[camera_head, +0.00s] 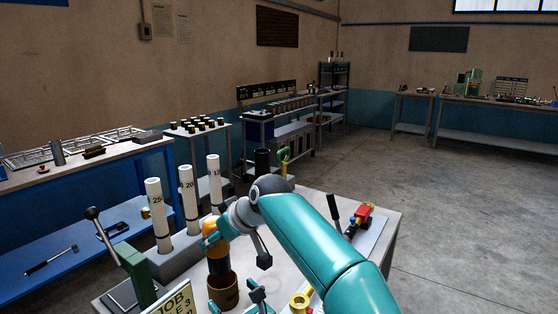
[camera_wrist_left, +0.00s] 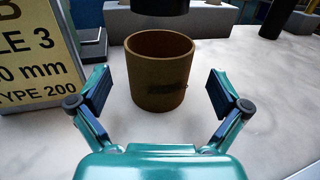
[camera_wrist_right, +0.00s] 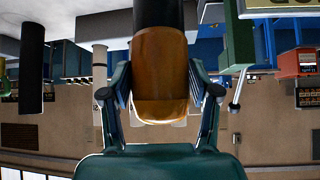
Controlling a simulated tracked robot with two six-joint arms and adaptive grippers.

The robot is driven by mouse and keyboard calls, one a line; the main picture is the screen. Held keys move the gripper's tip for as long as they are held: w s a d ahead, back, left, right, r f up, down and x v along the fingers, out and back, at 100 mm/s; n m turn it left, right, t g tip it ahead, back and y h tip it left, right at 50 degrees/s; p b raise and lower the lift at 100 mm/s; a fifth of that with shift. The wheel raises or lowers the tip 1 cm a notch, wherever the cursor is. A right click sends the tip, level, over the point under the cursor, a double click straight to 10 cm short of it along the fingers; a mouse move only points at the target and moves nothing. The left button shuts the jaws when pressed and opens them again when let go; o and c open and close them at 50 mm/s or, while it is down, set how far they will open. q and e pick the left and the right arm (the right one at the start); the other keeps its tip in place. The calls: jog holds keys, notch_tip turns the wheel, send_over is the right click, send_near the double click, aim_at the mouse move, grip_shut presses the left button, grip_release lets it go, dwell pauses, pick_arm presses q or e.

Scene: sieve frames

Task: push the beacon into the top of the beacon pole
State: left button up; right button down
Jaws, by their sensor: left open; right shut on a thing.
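The beacon is an amber dome (camera_wrist_right: 160,75) on a black cylindrical base (camera_wrist_right: 158,12). My right gripper (camera_head: 215,236) is shut on the amber dome, with the black base pointing down. A short brown open-topped tube (camera_head: 223,291) stands upright on the table under the beacon; it looks like the socket of the beacon pole. In the left wrist view the black base (camera_wrist_left: 160,6) hangs over the tube (camera_wrist_left: 160,75), at its back edge; a gap seems to show. My left gripper (camera_wrist_left: 160,92) is open, with its fingers either side of the tube and apart from it.
White numbered posts (camera_head: 157,205) stand in a grey block behind the tube. A green-based lever (camera_head: 105,240) and a job sign (camera_wrist_left: 35,55) are to the left. A red and yellow item (camera_head: 362,214) lies at the right. A black cylinder (camera_head: 262,162) stands at the back.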

pick_arm(q)
jog(key=shift+v, duration=1.7)
